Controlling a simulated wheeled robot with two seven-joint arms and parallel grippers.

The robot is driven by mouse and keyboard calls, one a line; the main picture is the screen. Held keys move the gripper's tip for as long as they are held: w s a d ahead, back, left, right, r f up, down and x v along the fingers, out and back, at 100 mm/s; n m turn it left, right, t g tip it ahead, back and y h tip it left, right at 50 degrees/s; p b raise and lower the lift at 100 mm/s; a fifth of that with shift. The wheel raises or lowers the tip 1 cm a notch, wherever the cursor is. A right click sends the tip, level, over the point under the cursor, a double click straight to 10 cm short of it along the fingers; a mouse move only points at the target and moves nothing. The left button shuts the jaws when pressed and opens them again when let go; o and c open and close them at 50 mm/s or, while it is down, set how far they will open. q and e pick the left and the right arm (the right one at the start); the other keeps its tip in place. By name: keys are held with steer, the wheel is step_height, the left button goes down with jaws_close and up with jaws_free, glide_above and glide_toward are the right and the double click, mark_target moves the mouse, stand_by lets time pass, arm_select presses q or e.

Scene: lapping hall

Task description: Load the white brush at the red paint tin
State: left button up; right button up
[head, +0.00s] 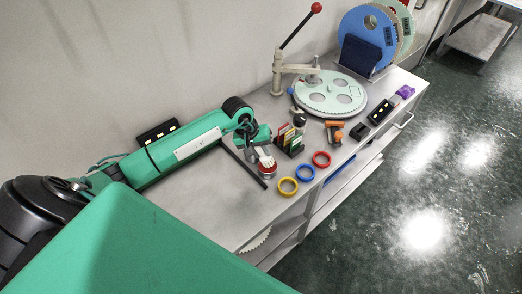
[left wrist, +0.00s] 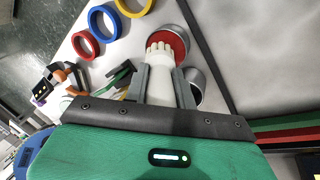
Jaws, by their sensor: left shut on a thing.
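My left gripper (head: 261,149) is shut on the white brush (left wrist: 163,72), which shows between the two grey fingers in the left wrist view. Its pale, lobed bristle end points away from the gripper. The red paint tin (left wrist: 181,36) is a round metal tin with red inside. It stands on the bench under the bristle end, and also shows in the head view (head: 267,174). The bristle tips overlap the red paint in the picture; I cannot tell whether they touch it. My right gripper is not in view.
Yellow (head: 288,187), blue (head: 305,173) and red (head: 321,160) rings lie right of the tin. A dark strip (head: 240,165) lies left of it. A rack of coloured pieces (head: 289,138) and a lapping plate (head: 330,94) stand behind. The front-left bench is clear.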

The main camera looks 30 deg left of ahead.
arm_select(q)
steer(key=shift+f+b, duration=0.35)
stand_by(0.8)
steer(key=shift+s+f+b, duration=0.1)
steer(key=shift+f+b, duration=0.05)
steer(key=shift+b, duration=0.25)
stand_by(0.5)
steer(key=shift+f, duration=0.1)
stand_by(1.2)
steer(key=shift+r, duration=1.75)
steer(key=shift+r+p, duration=0.55)
steer(key=shift+r, duration=1.35)
